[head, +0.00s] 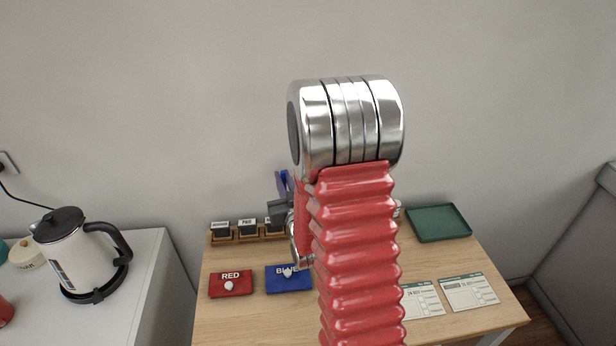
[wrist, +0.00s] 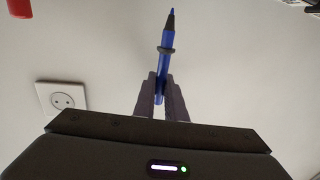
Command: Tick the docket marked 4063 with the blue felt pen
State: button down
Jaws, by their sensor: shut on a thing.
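My gripper (wrist: 162,98) is shut on the blue felt pen (wrist: 167,45). In the head view a bit of the blue pen (head: 284,180) shows beside my red arm, above the back of the table. Two paper dockets lie at the table's right: one (head: 424,300) partly hidden by my arm, the other (head: 468,291) fully in view. Their printed numbers are too small to read.
A red pad marked RED (head: 231,284) and a blue pad marked BLUE (head: 289,279) lie left on the wooden table (head: 262,318). A labelled wooden rack (head: 225,240) stands behind them. A green tray (head: 439,223) is back right. A kettle (head: 80,250) stands on the left cabinet.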

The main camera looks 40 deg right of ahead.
jog(key=w+a+n+y, duration=0.2)
jog(key=a+y, duration=0.1)
jog(key=a, duration=0.8)
jog(key=w+a+n+t+y, duration=0.1)
jog(key=w+a+y, duration=0.1)
jog(key=a, duration=1)
jog(key=shift+w+f+n+y, duration=0.2)
jog(key=shift+n+y, duration=0.2)
jog(key=shift+y, duration=0.2)
jog(key=shift+a, duration=0.1)
